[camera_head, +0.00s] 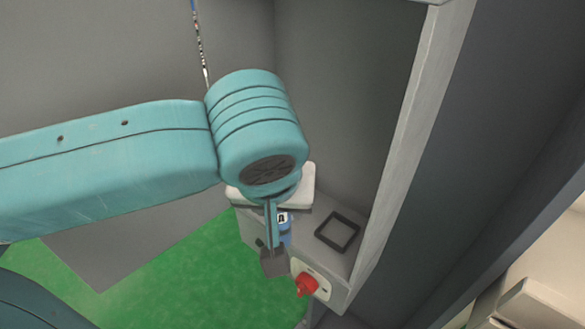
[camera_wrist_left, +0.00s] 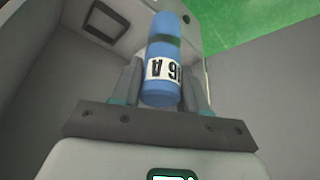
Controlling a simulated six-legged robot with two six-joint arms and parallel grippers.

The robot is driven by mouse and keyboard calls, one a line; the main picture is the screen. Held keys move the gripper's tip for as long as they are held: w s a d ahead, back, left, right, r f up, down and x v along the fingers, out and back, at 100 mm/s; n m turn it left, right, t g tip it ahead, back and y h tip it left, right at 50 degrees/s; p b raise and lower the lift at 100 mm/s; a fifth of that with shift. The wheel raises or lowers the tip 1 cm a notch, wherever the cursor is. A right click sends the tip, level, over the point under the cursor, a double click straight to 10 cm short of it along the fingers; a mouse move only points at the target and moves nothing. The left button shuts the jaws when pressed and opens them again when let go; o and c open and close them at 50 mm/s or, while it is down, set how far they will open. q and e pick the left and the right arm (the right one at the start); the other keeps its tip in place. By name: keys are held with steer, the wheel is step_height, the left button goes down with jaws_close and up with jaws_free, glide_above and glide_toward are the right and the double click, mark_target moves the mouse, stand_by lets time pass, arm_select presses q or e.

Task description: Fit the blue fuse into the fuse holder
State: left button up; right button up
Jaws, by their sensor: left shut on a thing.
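The blue fuse (camera_wrist_left: 162,60) is a blue cylinder with a dark band and a white label. My left gripper (camera_wrist_left: 160,90) is shut on it, with one finger on each side. In the head view the fuse (camera_head: 286,238) is mostly hidden behind my left gripper (camera_head: 275,255). The likely fuse holder is a dark square frame (camera_head: 338,231) on the grey ledge, to the right of the fuse and apart from it. It also shows in the left wrist view (camera_wrist_left: 106,21), at the upper left. My right gripper is not in view.
A red knob (camera_head: 307,284) on a pale plate sits on the ledge's front face, close to my left gripper. Grey cabinet walls (camera_head: 330,90) rise behind, with a light upright edge (camera_head: 405,140) at the right. Green floor (camera_head: 170,290) lies below left.

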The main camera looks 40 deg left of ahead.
arm_select(q)
steer(key=w+a+f, duration=0.1)
steer(key=w+a, duration=0.1)
steer(key=w, duration=0.1)
steer(key=w+a+f+p, duration=0.1)
steer(key=w+a, duration=0.1)
steer(key=w, duration=0.2)
steer(key=w+a+f+p, duration=0.1)
steer(key=w, duration=0.2)
steer(key=shift+w+a+f, duration=0.1)
steer(key=shift+w+a, duration=0.05)
steer(key=shift+a, duration=0.25)
steer(key=shift+f, duration=0.15)
steer(key=shift+w, duration=0.1)
steer(key=shift+f, duration=0.1)
steer(key=shift+f, duration=0.15)
steer(key=o, duration=1.1)
steer(key=shift+o, duration=0.2)
